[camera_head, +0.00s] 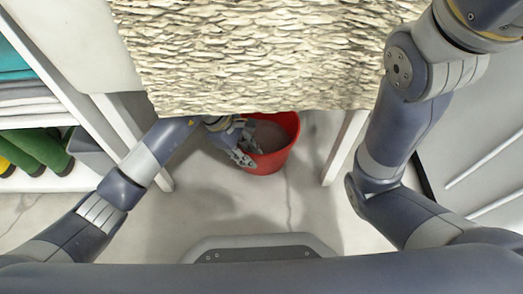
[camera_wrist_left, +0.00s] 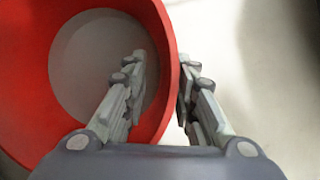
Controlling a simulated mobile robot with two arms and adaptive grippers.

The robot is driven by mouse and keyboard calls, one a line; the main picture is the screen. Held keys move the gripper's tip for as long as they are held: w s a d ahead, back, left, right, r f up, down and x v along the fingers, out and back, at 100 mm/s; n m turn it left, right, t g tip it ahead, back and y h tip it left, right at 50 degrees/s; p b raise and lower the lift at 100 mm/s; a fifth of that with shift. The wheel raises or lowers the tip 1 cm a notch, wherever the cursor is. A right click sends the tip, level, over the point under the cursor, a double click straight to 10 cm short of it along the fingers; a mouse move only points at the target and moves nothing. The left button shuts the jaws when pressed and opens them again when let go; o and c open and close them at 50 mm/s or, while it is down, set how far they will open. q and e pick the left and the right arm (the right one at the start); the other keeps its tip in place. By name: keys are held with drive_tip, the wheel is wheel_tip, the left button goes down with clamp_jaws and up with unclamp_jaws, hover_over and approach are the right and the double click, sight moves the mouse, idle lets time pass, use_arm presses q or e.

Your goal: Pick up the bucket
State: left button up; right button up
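The red bucket (camera_head: 284,153) stands upright on the floor under the edge of a woven-textured surface. It fills the left of the left wrist view (camera_wrist_left: 22,85), with its grey inner bottom showing. My left gripper (camera_head: 240,141) is at the bucket's left side in the head view. In the left wrist view my left gripper (camera_wrist_left: 163,80) straddles the bucket's wall, one finger inside and one outside, with a gap between the fingertips. The outer finger looks close to the wall; whether it touches is unclear. My right gripper is out of view.
The woven-textured surface (camera_head: 260,50) hangs over the bucket, with a white leg (camera_head: 345,148) to its right. White shelving at left holds folded cloths (camera_head: 22,100) and green items (camera_head: 40,148). Pale floor (camera_head: 240,200) in front of the bucket is clear.

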use_arm(q)
drive_tip(key=shift+d+f, duration=0.25)
drive_tip(key=shift+f, duration=0.3)
drive_tip(key=shift+c, duration=0.3)
clamp_jaws()
drive_tip(key=shift+r, duration=0.15)
